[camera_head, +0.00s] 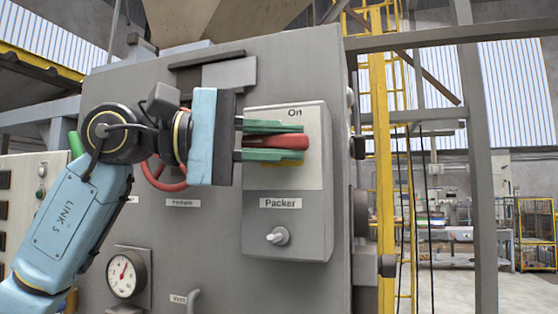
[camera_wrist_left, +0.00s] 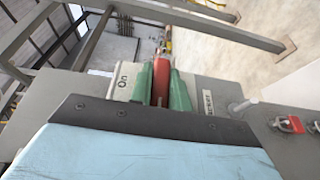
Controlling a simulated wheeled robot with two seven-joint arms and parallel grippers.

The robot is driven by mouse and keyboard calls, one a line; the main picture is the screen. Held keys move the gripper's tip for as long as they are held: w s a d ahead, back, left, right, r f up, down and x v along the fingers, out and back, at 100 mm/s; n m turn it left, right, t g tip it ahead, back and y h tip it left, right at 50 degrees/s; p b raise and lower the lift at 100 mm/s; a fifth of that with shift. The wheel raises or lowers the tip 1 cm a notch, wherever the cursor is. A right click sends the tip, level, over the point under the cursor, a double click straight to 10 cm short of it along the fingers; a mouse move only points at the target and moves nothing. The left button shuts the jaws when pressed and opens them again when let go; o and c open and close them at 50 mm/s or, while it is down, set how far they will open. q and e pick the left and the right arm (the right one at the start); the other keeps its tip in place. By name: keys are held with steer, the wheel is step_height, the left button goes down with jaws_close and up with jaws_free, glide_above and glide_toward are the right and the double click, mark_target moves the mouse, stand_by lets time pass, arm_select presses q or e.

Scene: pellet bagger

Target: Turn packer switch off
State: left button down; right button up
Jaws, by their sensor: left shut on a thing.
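The packer switch is a red handle (camera_head: 288,141) on a grey box (camera_head: 262,228) labelled "Packer", with "On" printed above the handle. My left gripper (camera_head: 275,141) comes in from the left with its green fingers above and below the red handle, shut on it. The handle lies about level in the head view, just below the "On" label. In the left wrist view the red handle (camera_wrist_left: 161,80) sits between the two green fingers. The fingers hide part of the handle and its pivot. My right gripper is not in view.
A small grey knob (camera_head: 277,236) sticks out below the "Packer" label. A pressure gauge (camera_head: 126,274) and a bent pipe (camera_head: 193,299) are on the cabinet (camera_head: 215,250) at lower left. A yellow post (camera_head: 381,180) stands right of the cabinet.

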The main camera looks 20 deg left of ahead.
arm_select(q)
steer(key=shift+w+a+r+t, duration=0.1)
steer(key=shift+a+r+t, duration=0.05)
steer(key=shift+t, duration=0.15)
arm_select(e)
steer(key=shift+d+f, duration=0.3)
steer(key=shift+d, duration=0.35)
arm_select(q)
steer(key=shift+h, duration=0.3)
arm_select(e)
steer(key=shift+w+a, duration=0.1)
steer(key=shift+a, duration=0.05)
arm_select(q)
steer(key=c, duration=1.5)
jaws_free()
steer(key=shift+o, duration=0.9)
steer(key=shift+w, duration=0.2)
steer(key=shift+s+a, duration=0.1)
steer(key=shift+s, duration=0.1)
steer(key=b+v, duration=0.1)
steer(key=v, duration=1.2)
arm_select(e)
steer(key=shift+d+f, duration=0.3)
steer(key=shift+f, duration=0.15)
arm_select(q)
steer(key=shift+w+a, duration=0.1)
steer(key=shift+w, duration=0.05)
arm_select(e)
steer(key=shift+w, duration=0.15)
